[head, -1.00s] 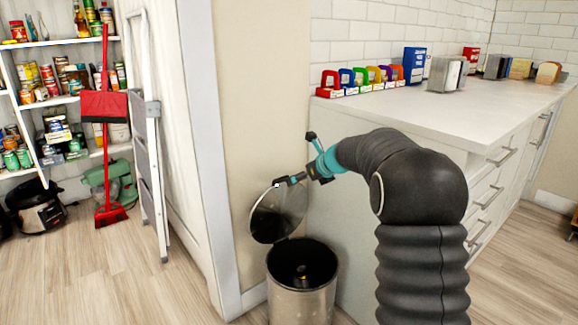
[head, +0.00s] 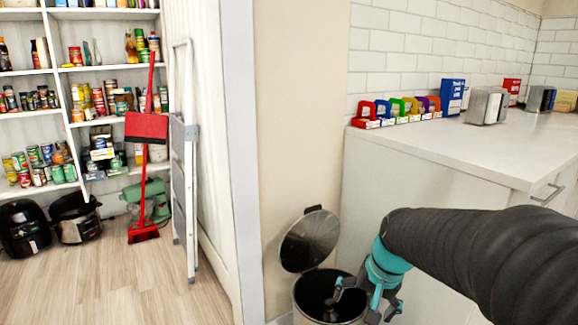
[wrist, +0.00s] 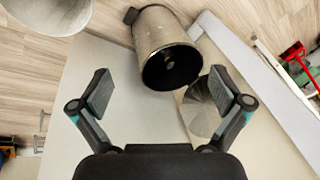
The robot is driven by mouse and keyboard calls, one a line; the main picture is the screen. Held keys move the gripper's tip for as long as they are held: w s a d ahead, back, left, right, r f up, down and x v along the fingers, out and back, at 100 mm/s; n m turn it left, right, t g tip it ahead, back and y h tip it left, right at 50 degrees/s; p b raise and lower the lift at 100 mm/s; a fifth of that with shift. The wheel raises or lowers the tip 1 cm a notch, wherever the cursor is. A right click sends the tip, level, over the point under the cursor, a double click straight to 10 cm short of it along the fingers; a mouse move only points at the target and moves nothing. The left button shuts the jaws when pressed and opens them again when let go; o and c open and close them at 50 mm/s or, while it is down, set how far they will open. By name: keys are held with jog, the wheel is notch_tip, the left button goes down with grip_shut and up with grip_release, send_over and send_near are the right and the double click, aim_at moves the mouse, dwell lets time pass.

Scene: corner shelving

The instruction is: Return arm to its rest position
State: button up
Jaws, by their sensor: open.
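My gripper (head: 362,298) is in front of the trash bin at the lower middle of the head view. In the wrist view my gripper (wrist: 160,96) shows its two fingers spread wide with nothing between them. The steel trash bin (head: 303,300) stands open against the wall, and its round lid (head: 309,240) is tipped up at the back. The bin also shows in the wrist view (wrist: 152,35), beyond the fingertips. Its inside is dark, with a small object that I cannot make out. My arm reaches in from the right.
A white counter (head: 450,150) with colorful boxes (head: 405,108) stands close on the right. A wall corner, a stepladder (head: 186,160) and a red broom with dustpan (head: 146,128) are on the left. Pantry shelves (head: 30,114) stand behind. The wooden floor (head: 130,285) at the left is clear.

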jog(key=s+r+n+t+h, duration=0.1)
jog(key=s+r+n, duration=0.1)
jog(key=s, duration=0.6)
jog(key=s+r+n+t, duration=0.1)
jog(key=s+r+n, duration=0.1)
jog(key=s, duration=0.6)
jog(key=shift+s+d+r+t+h, duration=0.3)
jog(key=shift+s+r+t+h, duration=0.05)
jog(key=shift+t+h, duration=0.05)
